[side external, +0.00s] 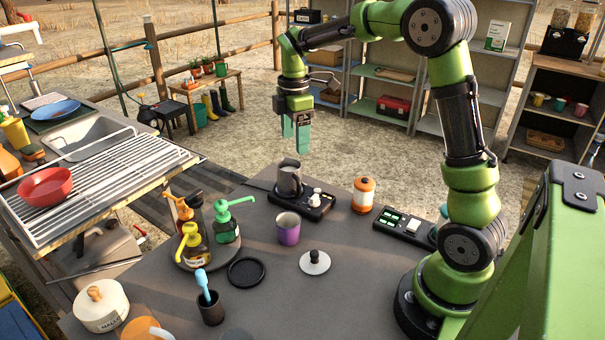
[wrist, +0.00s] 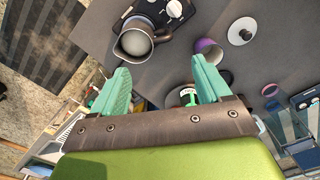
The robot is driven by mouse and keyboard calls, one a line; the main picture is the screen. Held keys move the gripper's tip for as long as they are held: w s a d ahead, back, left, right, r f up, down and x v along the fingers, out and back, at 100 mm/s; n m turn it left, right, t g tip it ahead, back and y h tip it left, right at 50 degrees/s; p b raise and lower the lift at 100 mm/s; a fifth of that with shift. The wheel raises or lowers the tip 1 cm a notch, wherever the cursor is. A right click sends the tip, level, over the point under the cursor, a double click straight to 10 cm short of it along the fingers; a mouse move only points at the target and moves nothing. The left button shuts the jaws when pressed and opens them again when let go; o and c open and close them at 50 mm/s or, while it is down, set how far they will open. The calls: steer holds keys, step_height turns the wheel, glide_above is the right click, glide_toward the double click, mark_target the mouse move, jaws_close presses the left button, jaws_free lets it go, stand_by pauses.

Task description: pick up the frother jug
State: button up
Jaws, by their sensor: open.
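The frother jug (side external: 289,183) is a dark metal jug standing upright on a black base (side external: 309,207) with pale knobs, near the counter's far edge. In the wrist view the jug (wrist: 136,42) shows from above, with pale contents or a pale inside, just beyond my left fingertip. My gripper (side external: 295,138) has green fingers pointing down, apart and empty, above the jug's level and not touching it. In the wrist view the gap between the fingertips (wrist: 160,66) shows only bare counter.
A purple cup (side external: 288,230) and a white lid with a black knob (side external: 314,262) stand in front of the base. An orange-and-white canister (side external: 363,194) is to its right. Pump bottles (side external: 226,224) crowd the left. Bare counter lies between the cup and the lid.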

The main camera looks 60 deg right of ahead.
mark_target(292, 182)
step_height(292, 182, down, 16)
steer(key=shift+s+r, duration=0.15)
steer(key=shift+r, duration=0.05)
jaws_close()
stand_by(0.6)
steer(key=shift+r, duration=0.1)
